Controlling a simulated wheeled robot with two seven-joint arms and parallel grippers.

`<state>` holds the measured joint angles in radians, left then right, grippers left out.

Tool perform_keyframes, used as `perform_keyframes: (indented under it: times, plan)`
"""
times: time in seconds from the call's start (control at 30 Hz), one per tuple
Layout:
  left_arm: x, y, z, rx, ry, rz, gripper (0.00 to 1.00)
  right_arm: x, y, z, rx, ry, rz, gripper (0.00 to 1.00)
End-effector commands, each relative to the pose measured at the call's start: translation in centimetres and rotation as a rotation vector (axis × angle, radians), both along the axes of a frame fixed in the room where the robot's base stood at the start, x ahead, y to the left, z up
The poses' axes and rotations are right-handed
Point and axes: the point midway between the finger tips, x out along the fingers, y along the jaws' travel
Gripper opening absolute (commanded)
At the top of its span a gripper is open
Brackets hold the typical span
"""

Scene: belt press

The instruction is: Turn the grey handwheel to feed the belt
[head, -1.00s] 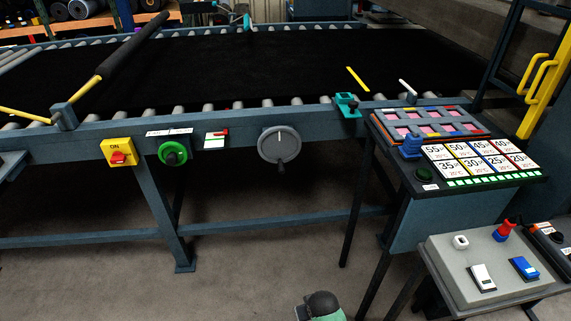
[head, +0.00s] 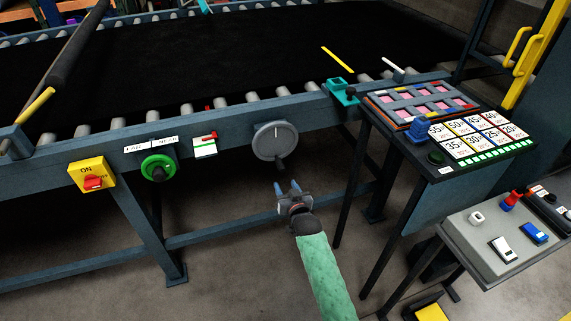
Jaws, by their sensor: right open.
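The grey handwheel (head: 270,140) is on the front rail of the belt table, with a white mark near its top. Its dark crank handle sticks out at the lower edge. My right gripper (head: 288,188) is below the handwheel, apart from it, with its two fingers pointing up toward the handle. It is open and empty. The black belt (head: 230,60) lies on the rollers behind the rail, with a yellow stripe (head: 338,59) on it. My left gripper is not in view.
Left of the handwheel are a yellow switch box (head: 91,174) with a red knob, a green wheel (head: 158,168) and a small red-and-white gauge (head: 205,145). A teal clamp (head: 342,91) sits on the rail.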

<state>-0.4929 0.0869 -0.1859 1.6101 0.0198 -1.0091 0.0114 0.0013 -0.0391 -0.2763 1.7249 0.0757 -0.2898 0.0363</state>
Motion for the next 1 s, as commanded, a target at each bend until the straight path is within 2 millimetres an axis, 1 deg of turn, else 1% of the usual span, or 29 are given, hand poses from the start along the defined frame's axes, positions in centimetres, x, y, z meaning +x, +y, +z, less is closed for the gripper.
perform_keyframes:
  times: [0.03,0.1,0.27,0.37,0.7,0.83,1.0]
  plan:
    - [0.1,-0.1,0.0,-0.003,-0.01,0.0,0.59,0.1,-0.1,0.8,0.015,-0.038,-0.004,0.47]
    - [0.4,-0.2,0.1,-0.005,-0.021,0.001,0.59,0.2,-0.2,1.6,0.029,-0.081,-0.009,0.47]
    - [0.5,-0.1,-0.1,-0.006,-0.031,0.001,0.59,0.6,-0.1,2.5,0.043,-0.117,-0.014,0.47]
    - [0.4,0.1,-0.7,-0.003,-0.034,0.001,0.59,1.4,0.1,2.5,0.045,-0.116,-0.014,0.47]
    - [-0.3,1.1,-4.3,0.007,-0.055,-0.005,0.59,5.9,1.4,2.6,0.043,-0.116,-0.014,0.47]
    - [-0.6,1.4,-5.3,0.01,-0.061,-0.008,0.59,7.0,1.8,2.5,0.043,-0.115,-0.014,0.47]
    - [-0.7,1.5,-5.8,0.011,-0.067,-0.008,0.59,7.6,2.0,2.3,0.043,-0.115,-0.014,0.47]
